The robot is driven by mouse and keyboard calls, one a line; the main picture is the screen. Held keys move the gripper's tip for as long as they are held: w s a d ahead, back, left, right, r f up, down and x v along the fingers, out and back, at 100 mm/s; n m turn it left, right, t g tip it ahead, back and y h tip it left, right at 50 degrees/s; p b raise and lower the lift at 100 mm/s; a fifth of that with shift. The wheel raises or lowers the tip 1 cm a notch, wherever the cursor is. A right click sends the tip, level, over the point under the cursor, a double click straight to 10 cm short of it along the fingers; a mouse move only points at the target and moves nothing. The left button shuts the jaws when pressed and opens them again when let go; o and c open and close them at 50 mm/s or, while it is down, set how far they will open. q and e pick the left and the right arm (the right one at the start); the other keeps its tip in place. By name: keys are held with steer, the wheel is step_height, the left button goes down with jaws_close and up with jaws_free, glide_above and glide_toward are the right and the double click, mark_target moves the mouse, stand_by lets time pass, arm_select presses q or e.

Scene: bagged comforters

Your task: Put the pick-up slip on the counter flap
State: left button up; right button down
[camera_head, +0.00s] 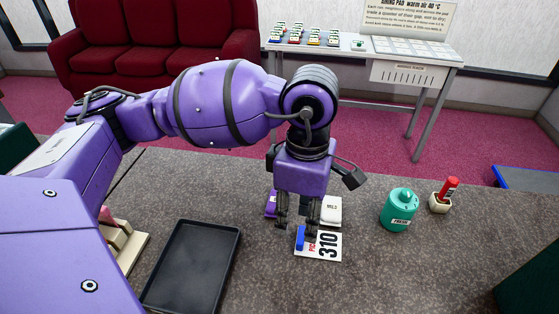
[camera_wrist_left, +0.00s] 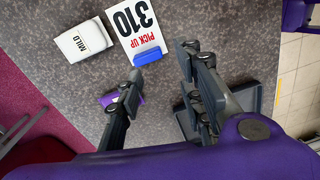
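The pick-up slip (camera_head: 328,246) is a white card marked 310 with a blue end piece, lying on the grey speckled counter (camera_head: 360,280). It also shows in the left wrist view (camera_wrist_left: 133,27), with its blue end (camera_wrist_left: 148,57) near one fingertip. My left gripper (camera_head: 297,229) points down just above the blue end. In the wrist view its fingers (camera_wrist_left: 163,62) are apart with nothing between them. My right gripper is in neither view. A seam crosses the counter at the left; I cannot tell for sure which part is the flap.
A white MILD packet (camera_head: 331,210) and a purple item (camera_head: 270,205) sit close behind the slip. A black tray (camera_head: 190,268) lies to the left. The counter in front of the canister is clear.

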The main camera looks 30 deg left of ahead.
mark_target(302, 233)
arm_select(q)
steer(key=n, duration=0.6)
steer(key=shift+w+a+f, duration=0.1)
steer(key=shift+w+f, duration=0.05)
steer(key=n, duration=0.3)
steer(key=shift+w, duration=0.15)
steer(key=n, duration=0.5)
steer(key=shift+w+a, duration=0.1)
steer(key=shift+w, duration=0.2)
steer(key=n, duration=0.5)
steer(key=shift+w+a+t, duration=0.1)
steer(key=shift+t, duration=0.2)
steer(key=shift+n, duration=0.3)
steer(key=shift+f, duration=0.4)
steer(key=f, duration=0.7)
steer(key=shift+w+d, duration=0.2)
steer(key=shift+w, duration=0.1)
steer(key=shift+c, duration=0.3)
